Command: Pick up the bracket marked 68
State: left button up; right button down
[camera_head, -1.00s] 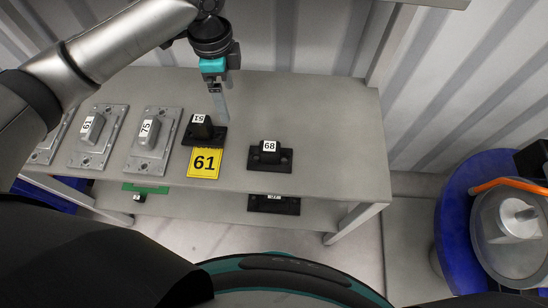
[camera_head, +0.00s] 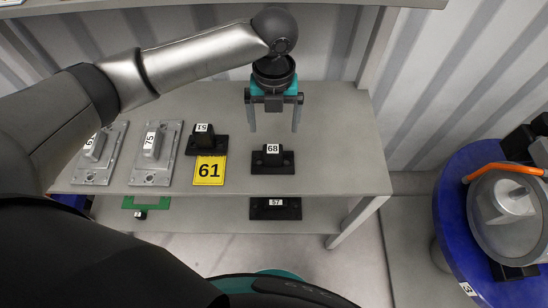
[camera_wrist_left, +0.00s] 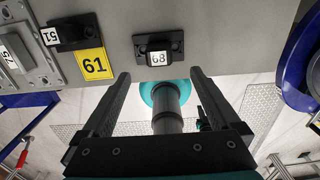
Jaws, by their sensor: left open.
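The black bracket marked 68 (camera_head: 272,160) stands on the grey shelf top (camera_head: 330,160) near its front edge, right of centre. My left gripper (camera_head: 274,130) is open and empty, fingers pointing down, above and slightly behind the bracket. Its fingers stand to either side in the left wrist view (camera_wrist_left: 160,78), apart from the bracket. My right gripper is not in view.
A black bracket marked 51 (camera_head: 207,139) stands left, by a yellow 61 card (camera_head: 209,171). A grey bracket marked 75 (camera_head: 153,145) is further left. A bracket marked 57 (camera_head: 275,208) lies on the lower shelf. A blue round table (camera_head: 455,220) stands at right.

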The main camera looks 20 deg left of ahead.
aim_at(273, 149)
pick_arm(q)
notch_tip(273, 149, down, 8)
jog(key=shift+r+b, duration=0.2)
jog(key=shift+b, duration=0.5)
jog(key=f+b, duration=0.1)
jog(key=f, duration=0.4)
jog(key=shift+s, duration=0.2)
jog(key=shift+a, duration=0.1)
grip_shut()
jog(key=shift+r, duration=0.1)
